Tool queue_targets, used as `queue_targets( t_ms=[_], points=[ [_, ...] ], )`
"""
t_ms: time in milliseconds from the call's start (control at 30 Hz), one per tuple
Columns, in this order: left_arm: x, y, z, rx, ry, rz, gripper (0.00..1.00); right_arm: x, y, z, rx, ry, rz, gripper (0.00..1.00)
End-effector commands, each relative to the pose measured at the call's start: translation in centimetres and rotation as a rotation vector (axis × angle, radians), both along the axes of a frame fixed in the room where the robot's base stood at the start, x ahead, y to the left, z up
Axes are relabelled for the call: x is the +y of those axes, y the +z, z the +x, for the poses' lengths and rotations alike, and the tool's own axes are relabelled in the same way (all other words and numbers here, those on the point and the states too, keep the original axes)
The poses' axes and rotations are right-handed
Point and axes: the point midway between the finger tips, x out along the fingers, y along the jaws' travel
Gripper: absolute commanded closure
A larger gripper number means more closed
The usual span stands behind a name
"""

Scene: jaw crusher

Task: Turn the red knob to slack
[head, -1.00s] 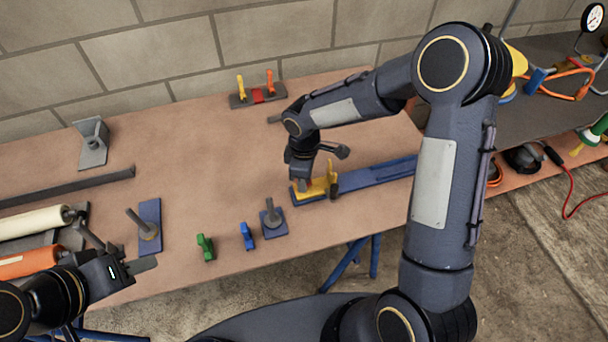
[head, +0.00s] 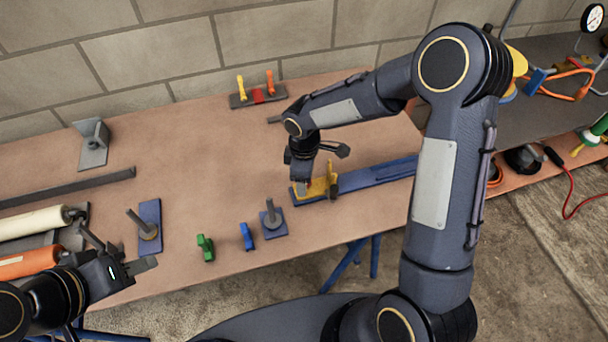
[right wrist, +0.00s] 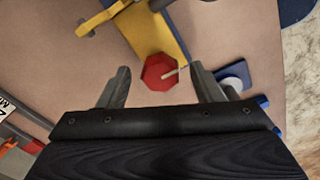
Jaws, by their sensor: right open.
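The red knob (right wrist: 159,72) is an octagon with a small pale pointer at its right side, in the right wrist view. It sits at the end of a yellow part (right wrist: 152,32) on a blue base. My right gripper (right wrist: 160,67) is open, with one finger on each side of the knob and visible gaps to both. In the head view my right gripper (head: 318,168) is over the yellow part (head: 317,187) on the long blue base (head: 375,174); the knob is hidden there. My left gripper (head: 120,252) is open and empty at the table's front left.
A blue plate with a grey post (head: 272,220), a blue clip (head: 247,236) and a green clip (head: 205,247) stand near the front edge. A rack with yellow and orange handles (head: 243,101) is at the back. The table's middle is clear.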

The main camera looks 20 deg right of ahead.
Motion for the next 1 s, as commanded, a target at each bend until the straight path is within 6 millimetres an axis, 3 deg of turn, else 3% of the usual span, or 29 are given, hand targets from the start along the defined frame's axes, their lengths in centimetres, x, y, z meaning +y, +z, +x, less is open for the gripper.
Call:
queue_targets(
  t_ms=[167, 600, 1000],
  points=[
    [0.0, 0.0, 0.0, 0.000, 0.000, 0.000, 0.64, 0.0, 0.7, 0.1, -0.002, -0.001, 0.000, 0.41],
    [0.0, -0.1, 0.0, 0.000, 0.000, 0.000, 0.64, 0.0, 7.2, 0.0, -0.002, 0.000, 0.000, 0.41],
    [0.0, -0.1, 0.0, 0.000, 0.000, 0.000, 0.64, 0.0, 7.8, 0.0, 0.000, 0.000, 0.000, 0.41]
  ],
)
